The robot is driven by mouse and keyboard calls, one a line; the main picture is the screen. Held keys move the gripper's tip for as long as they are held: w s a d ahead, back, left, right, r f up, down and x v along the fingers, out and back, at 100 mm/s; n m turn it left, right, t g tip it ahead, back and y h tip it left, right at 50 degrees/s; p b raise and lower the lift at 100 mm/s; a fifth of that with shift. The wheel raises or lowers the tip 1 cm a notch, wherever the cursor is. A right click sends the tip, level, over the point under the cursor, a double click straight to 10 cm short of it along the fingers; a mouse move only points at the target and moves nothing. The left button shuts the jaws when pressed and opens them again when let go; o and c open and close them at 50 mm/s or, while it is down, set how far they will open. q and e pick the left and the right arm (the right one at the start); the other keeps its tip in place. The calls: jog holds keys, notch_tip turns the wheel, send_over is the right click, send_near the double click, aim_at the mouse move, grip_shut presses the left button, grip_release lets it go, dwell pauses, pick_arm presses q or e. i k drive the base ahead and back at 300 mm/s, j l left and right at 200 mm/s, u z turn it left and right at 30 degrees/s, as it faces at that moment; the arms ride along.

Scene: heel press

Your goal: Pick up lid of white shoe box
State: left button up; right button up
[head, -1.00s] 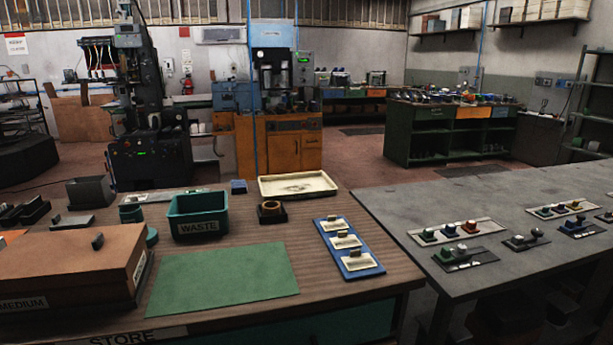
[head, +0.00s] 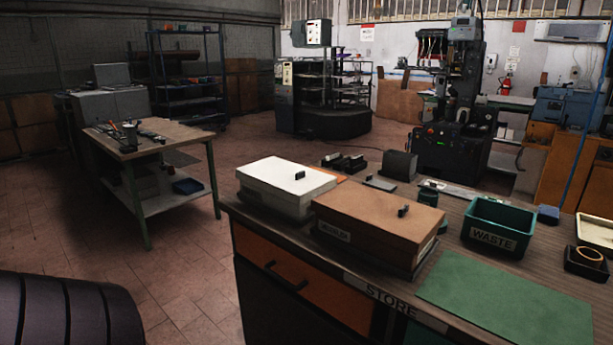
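The white shoe box (head: 268,198) stands at the left end of the wooden bench in the head view. Its white lid (head: 270,177) is on it, with a small dark knob near the lid's right side. The brown box marked MEDIUM (head: 360,241) stands just to its right, with a brown lid and a dark knob. Neither of my grippers shows in the view. A dark ribbed rounded shape at the lower left looks like part of my own arm.
The green WASTE bin (head: 498,226), a green mat (head: 510,305) and a dark block with a ring (head: 586,260) are right of the boxes. Small dark parts (head: 343,162) lie behind them. A separate worktable (head: 150,140) stands at the left, with open floor between.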

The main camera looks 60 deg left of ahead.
aim_at(298, 184)
jog(key=u, duration=1.8)
jog(key=z, duration=0.65)
jog(key=i+j+z, duration=0.1)
jog(key=j+z, duration=0.3)
jog(key=i+j+z, duration=0.1)
jog(key=j+z, duration=0.6)
jog(key=j, duration=0.5)
